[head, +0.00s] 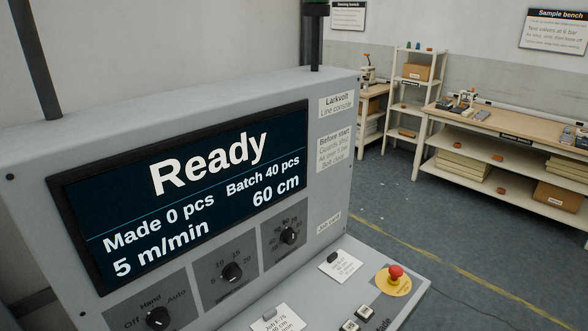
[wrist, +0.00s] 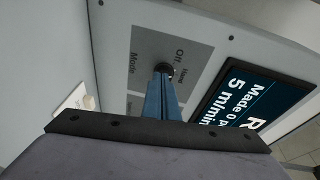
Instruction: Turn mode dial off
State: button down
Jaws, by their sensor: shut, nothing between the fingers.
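The mode dial (head: 157,318) is a black round knob on a dark grey plate at the lower left of the console, with Off, Hand and Auto printed around it. I cannot tell for sure which word its pointer faces. In the wrist view the dial (wrist: 164,68) shows sideways, partly hidden behind my fingertips. My gripper (wrist: 162,76) has blue fingers, shut with nothing held, and its tips are at or just in front of the dial. I cannot tell whether they touch it. My gripper is not in the head view.
The console screen (head: 190,200) reads Ready, 5 m/min, 60 cm. Two more dials, one (head: 232,272) and another (head: 289,236), sit right of the mode dial. A red emergency button (head: 396,272) stands on the sloping panel. Benches (head: 500,125) are far behind.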

aim_at(159, 320)
jog(key=r+p, duration=0.1)
jog(key=m+p, duration=0.1)
jog(key=p, duration=0.1)
jog(key=shift+d+r+t, duration=0.3)
jog(key=shift+d+r, duration=0.05)
jog(key=shift+w+a, duration=2.4)
jog(key=shift+a, duration=0.1)
jog(key=shift+w+d+f+b, duration=0.15)
jog(key=shift+d+f+b, duration=0.05)
jog(key=shift+d+b, duration=0.1)
